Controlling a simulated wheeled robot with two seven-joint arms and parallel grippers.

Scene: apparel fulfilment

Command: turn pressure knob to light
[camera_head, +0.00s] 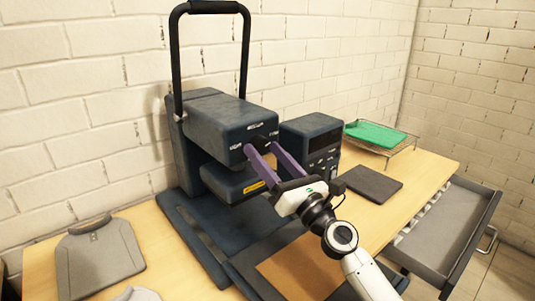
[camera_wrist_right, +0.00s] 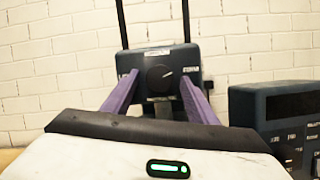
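The dark blue heat press (camera_head: 195,115) stands on the table, its black handle raised. Its pressure knob (camera_wrist_right: 159,77) is a round black dial with a light pointer line, on the front of the press head (camera_wrist_right: 190,58). The pointer aims right and slightly up, toward the right-hand label; the small labels are hard to read. My right gripper (camera_head: 262,155) is open, its two purple fingers pointing at the head's front. In the wrist view the fingers (camera_wrist_right: 157,92) spread to either side of the knob, apart from it. The knob is hidden in the head view. My left gripper is out of view.
A dark control box (camera_head: 312,143) with buttons and a display stands right of the press. Further right are a dark flat pad (camera_head: 367,184), a wire rack (camera_head: 401,148) with green cloth (camera_head: 375,135), and an open grey drawer (camera_head: 447,235). Grey garment-shaped boards (camera_head: 98,255) lie at left.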

